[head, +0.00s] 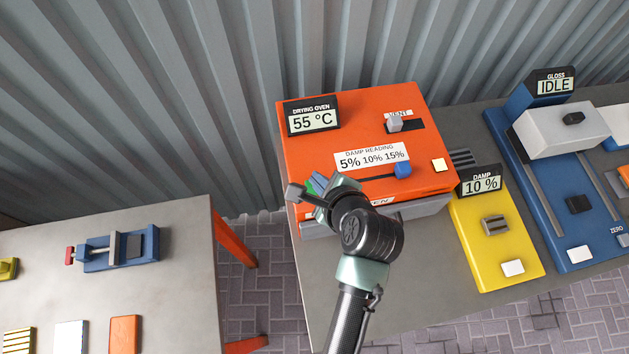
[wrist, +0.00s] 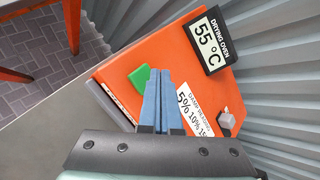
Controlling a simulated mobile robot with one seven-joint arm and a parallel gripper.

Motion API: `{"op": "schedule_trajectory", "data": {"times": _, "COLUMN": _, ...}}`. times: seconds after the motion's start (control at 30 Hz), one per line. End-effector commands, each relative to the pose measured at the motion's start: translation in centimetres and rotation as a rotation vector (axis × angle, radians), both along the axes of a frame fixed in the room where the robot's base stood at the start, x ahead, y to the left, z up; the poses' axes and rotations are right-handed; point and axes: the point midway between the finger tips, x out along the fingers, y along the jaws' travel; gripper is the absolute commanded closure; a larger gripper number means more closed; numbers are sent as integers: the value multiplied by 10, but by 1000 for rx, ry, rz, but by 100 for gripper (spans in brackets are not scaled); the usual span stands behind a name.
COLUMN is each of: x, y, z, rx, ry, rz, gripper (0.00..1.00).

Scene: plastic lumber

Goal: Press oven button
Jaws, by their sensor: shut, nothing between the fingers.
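The orange drying oven (head: 360,125) stands on the grey bench, its display (head: 312,118) reading 55 °C; the display also shows in the wrist view (wrist: 208,42). A green button (wrist: 139,79) lies on its top near the front left corner; in the head view it is mostly hidden by my gripper. A small cream square (head: 440,164) is at the oven's right front. My gripper (wrist: 158,72) is shut and empty, its blue fingers over the oven top, just right of the green button in the wrist view. I cannot tell whether they touch the oven.
The oven's blue slider (head: 403,170) and grey vent knob (head: 395,123) stick up from its top. A yellow damp meter (head: 497,246) and a blue gloss device (head: 550,190) stand to the right. A separate table (head: 180,290) is at left, with a gap between.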

Motion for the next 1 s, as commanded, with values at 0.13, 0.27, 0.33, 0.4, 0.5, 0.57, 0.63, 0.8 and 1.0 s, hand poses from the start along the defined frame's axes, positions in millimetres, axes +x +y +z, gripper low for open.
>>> {"op": "schedule_trajectory", "data": {"times": 0.13, "x": 0, "y": 0, "z": 18, "rx": 1, "ry": 0, "rz": 1, "gripper": 100}}
{"op": "schedule_trajectory", "data": {"times": 0.27, "x": 0, "y": 0, "z": 29, "rx": 0, "ry": 1, "rz": 1, "gripper": 100}}
{"op": "schedule_trajectory", "data": {"times": 0.33, "x": 0, "y": 0, "z": 35, "rx": 0, "ry": 1, "rz": 1, "gripper": 100}}
{"op": "schedule_trajectory", "data": {"times": 0.4, "x": 0, "y": 0, "z": 41, "rx": 1, "ry": 2, "rz": 0, "gripper": 100}}
{"op": "schedule_trajectory", "data": {"times": 0.5, "x": 0, "y": 0, "z": 46, "rx": 1, "ry": 2, "rz": 0, "gripper": 100}}
{"op": "schedule_trajectory", "data": {"times": 0.57, "x": 0, "y": 0, "z": 47, "rx": 1, "ry": 1, "rz": 0, "gripper": 100}}
{"op": "schedule_trajectory", "data": {"times": 0.63, "x": 0, "y": 0, "z": 45, "rx": 1, "ry": 1, "rz": 0, "gripper": 100}}
{"op": "schedule_trajectory", "data": {"times": 0.8, "x": 0, "y": 0, "z": 45, "rx": 0, "ry": 1, "rz": 1, "gripper": 100}}
{"op": "schedule_trajectory", "data": {"times": 1.0, "x": 0, "y": 0, "z": 45, "rx": 0, "ry": 0, "rz": 0, "gripper": 100}}
